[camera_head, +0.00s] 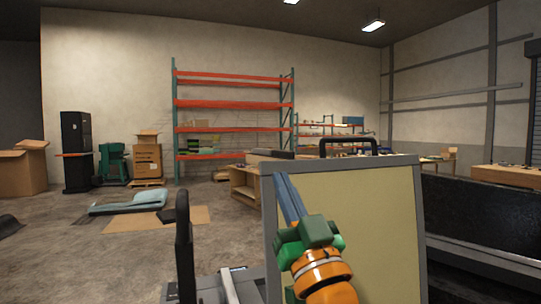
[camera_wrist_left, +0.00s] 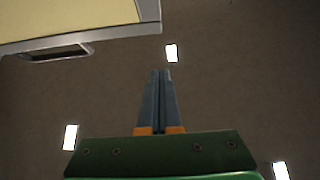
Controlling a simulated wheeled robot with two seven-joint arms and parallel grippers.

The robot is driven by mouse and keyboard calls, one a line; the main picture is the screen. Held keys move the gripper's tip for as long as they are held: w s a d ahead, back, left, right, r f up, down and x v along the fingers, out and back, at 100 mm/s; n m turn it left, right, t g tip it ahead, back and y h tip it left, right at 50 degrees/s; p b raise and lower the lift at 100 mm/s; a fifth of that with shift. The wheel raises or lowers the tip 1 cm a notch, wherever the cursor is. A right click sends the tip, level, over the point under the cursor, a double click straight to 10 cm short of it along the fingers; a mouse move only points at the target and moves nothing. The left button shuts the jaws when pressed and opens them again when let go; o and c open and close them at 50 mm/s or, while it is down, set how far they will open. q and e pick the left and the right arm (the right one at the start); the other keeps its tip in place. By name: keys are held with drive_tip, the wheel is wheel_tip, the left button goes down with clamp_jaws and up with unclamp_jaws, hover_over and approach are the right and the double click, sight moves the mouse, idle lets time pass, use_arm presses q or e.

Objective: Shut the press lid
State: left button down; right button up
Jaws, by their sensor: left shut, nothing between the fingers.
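The press lid (camera_head: 385,230) stands raised, close to upright, in the head view. It has a cream-yellow face in a grey frame, with a black handle (camera_head: 348,141) on its top edge. The lid also shows at the upper left of the left wrist view (camera_wrist_left: 70,14), with its handle (camera_wrist_left: 58,54) below the edge. My left gripper (camera_head: 281,175) is in front of the lid's left part in the head view, fingers pointing up, shut and empty. In the left wrist view its fingertips (camera_wrist_left: 161,72) are apart from the lid. My right gripper is not in view.
A dark upright bar (camera_head: 184,245) stands left of the lid, with grey metal parts (camera_head: 237,287) beside it. A large dark panel (camera_head: 485,225) is close on the right. Shelving (camera_head: 233,104) and boxes stand far behind, across open floor.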

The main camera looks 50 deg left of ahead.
use_arm(q)
drive_tip(key=w+a+p, duration=0.2)
drive_tip(key=a, duration=0.4)
drive_tip(key=shift+w+a+r+p, duration=0.25)
drive_tip(key=shift+w+r+p, duration=0.05)
drive_tip(key=shift+w+p, duration=0.1)
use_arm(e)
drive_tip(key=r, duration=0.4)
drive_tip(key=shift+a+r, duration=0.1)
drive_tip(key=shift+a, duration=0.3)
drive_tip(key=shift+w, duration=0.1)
use_arm(q)
drive_tip(key=shift+a, duration=0.1)
